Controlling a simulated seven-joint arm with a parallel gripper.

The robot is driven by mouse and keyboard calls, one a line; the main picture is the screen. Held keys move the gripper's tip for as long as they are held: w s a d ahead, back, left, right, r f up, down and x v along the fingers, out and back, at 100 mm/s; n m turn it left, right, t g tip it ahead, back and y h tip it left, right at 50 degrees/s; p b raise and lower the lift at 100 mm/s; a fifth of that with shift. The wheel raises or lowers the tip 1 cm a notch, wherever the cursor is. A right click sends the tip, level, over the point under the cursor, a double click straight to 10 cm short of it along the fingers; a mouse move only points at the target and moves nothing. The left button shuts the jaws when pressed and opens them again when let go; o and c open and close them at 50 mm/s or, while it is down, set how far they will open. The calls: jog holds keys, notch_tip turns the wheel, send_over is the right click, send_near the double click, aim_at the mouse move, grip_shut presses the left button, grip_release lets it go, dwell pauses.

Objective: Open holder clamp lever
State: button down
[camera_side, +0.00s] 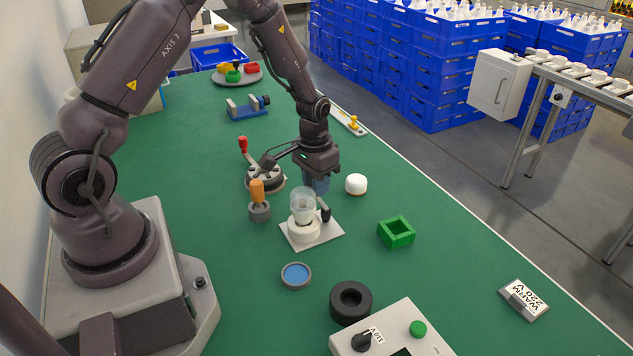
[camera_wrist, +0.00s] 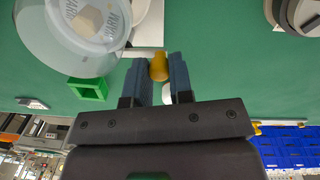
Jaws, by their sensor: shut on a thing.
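The bulb holder has a white base plate (camera_side: 322,234) and a round white socket (camera_side: 303,231). A clear glass bulb (camera_side: 301,203) stands upright in it; it shows large at upper left in the wrist view (camera_wrist: 70,35), with printing on it. The dark clamp lever (camera_side: 325,214) stands beside the socket, on its right in the side view. My gripper (camera_side: 318,184) points down just behind the bulb. In the wrist view its fingers (camera_wrist: 160,80) are shut on an orange-yellow knob (camera_wrist: 158,68), seemingly the lever's end. In the side view, the fingers hide this grip.
An orange-handled tool (camera_side: 257,188) and a round fixture (camera_side: 265,178) with a red-knobbed lever stand left of the holder. A white cap (camera_side: 356,184) lies close right of my gripper. A green square frame (camera_side: 396,232) is further right, with clear mat around it.

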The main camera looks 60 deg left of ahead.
jog(key=c, duration=1)
grip_release()
jog(key=r, duration=1.3)
jog(key=shift+s+a, duration=0.1)
jog(key=shift+a, duration=0.2)
jog(key=s+d+r+t, duration=0.1)
jog(key=s+d+r, duration=0.2)
jog(key=s+r, duration=0.2)
jog(key=s+d+r+m+t, duration=0.1)
jog(key=s+d+r+t, duration=0.1)
jog(key=s+d+r, duration=0.2)
jog(key=s+d+r+m+t, duration=0.1)
jog(key=s+d+r+t, duration=0.1)
jog(key=s+d+r, duration=0.2)
jog(key=shift+s+d+r+y, duration=0.1)
jog(key=shift+s+r, duration=0.4)
jog(key=shift+s, duration=0.3)
jog(key=shift+s+d+r+y, duration=0.1)
jog(key=shift+s+r, duration=0.4)
jog(key=shift+s, duration=0.35)
jog(key=shift+s+d+r+y, duration=0.1)
jog(key=shift+s+r, duration=0.4)
jog(key=shift+s, duration=0.3)
